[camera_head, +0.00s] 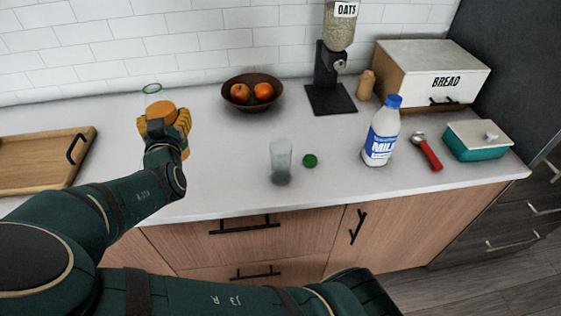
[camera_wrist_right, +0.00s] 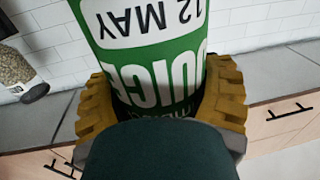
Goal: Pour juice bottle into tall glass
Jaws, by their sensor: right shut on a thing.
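My right gripper (camera_head: 166,124) is shut on the juice bottle at the left of the counter, beside the tray. In the head view the bottle shows a green-rimmed mouth (camera_head: 152,88) and orange juice (camera_head: 161,111). The gripper hides much of its body. In the right wrist view its green and white label (camera_wrist_right: 150,70) sits between the yellow fingers (camera_wrist_right: 165,105). The tall glass (camera_head: 281,155) stands upright on the counter, right of the gripper and apart from it. It looks empty. A green cap (camera_head: 309,160) lies beside the glass. My left gripper is not in view.
A milk bottle (camera_head: 381,135), a red-handled tool (camera_head: 427,151) and a teal butter dish (camera_head: 477,141) stand to the right. A fruit bowl (camera_head: 251,103), an oats dispenser (camera_head: 331,85) and a bread box (camera_head: 416,75) are behind. A wooden tray (camera_head: 35,157) lies left. Counter between bottle and glass is clear.

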